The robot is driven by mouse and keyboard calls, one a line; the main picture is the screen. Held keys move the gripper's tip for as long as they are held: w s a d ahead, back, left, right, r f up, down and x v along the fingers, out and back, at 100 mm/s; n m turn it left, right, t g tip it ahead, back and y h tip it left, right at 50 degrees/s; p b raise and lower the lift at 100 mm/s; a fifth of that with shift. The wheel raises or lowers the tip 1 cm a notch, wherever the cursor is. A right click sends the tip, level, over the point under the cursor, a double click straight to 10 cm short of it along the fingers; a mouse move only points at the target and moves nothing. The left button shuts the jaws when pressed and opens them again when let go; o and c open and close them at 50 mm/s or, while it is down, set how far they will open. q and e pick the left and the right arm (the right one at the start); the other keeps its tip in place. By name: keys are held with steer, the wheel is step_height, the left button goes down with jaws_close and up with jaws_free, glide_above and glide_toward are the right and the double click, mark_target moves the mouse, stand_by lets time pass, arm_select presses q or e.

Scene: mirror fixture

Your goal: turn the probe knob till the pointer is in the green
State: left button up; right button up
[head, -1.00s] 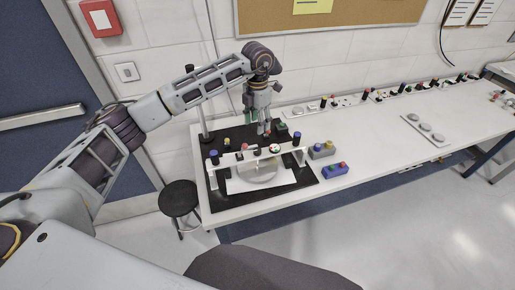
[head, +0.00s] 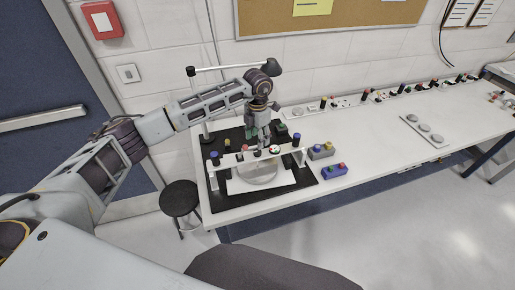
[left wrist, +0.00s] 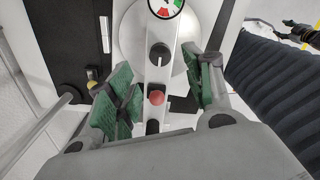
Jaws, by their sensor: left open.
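A white bar (head: 228,162) carries a small round dial (head: 275,149) and a black knob (head: 257,153). The left wrist view shows the dial (left wrist: 165,6) with red and green sectors, cut by the top edge; its pointer cannot be read. There the black knob (left wrist: 159,52) has a pale mark, and a red round knob or button (left wrist: 156,97) sits below it. Which is the probe knob is not clear. My left gripper (head: 262,142) is open just above the bar. Its green-padded fingers (left wrist: 162,88) stand apart on either side of the red piece, holding nothing.
A lamp-like arm on a post (head: 205,105) rises behind. The bench's middle right is fairly clear.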

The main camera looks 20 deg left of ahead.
mark_target(257, 151)
arm_select(q)
steer(key=shift+f+p, duration=0.6)
steer(key=shift+f, duration=2.85)
steer(key=shift+c, duration=0.4)
steer(key=c, duration=1)
